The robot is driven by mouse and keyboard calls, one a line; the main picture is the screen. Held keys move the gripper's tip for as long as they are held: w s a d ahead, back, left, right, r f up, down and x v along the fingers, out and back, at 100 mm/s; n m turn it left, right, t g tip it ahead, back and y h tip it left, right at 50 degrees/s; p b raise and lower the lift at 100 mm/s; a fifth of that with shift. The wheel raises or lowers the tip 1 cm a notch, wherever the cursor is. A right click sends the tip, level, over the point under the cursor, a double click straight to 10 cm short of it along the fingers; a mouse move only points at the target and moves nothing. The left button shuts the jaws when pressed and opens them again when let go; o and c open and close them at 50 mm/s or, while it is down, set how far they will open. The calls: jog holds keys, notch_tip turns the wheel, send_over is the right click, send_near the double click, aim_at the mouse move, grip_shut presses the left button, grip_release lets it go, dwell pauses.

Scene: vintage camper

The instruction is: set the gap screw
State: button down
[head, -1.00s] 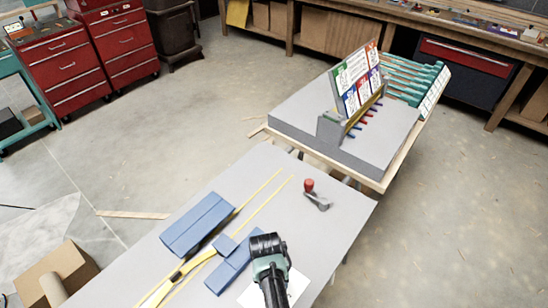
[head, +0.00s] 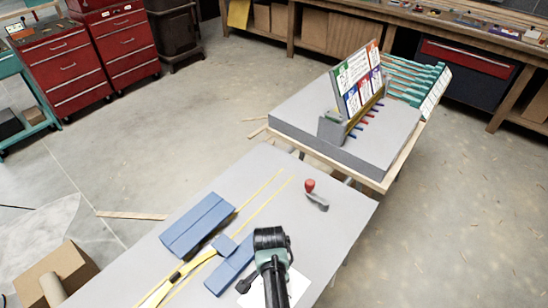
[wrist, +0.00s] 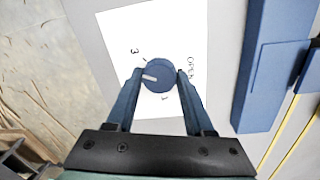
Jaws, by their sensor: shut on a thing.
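The gap screw is a round blue knob (wrist: 159,82) with a white pointer line on its face, seen in the wrist view. It sits on a white sheet (wrist: 115,40) marked "3", "1" and "OPEN". The pointer line lies toward the left of the knob, on the side of the "3". My gripper (wrist: 161,73) is shut on the knob, one finger on each side. In the head view my arm's end covers the knob, and only part of the white sheet (head: 297,287) shows.
Blue blocks (head: 198,224) and yellow strips (head: 262,213) lie left of the sheet on the grey table (head: 150,262). A red-topped lever (head: 310,186) stands near the far right edge. A second table (head: 290,115) with an upright sign board stands beyond.

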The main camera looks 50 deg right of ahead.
jog(key=m, duration=0.4)
jog(key=shift+m, duration=0.4)
dwell(0.4)
jog(key=shift+c, duration=1.4)
grip_release()
jog(key=shift+r, duration=0.15)
notch_tip(320, 180, up, 13)
jog(key=b, duration=0.1)
jog(key=shift+w+d, duration=0.3)
jog(key=shift+w, duration=0.05)
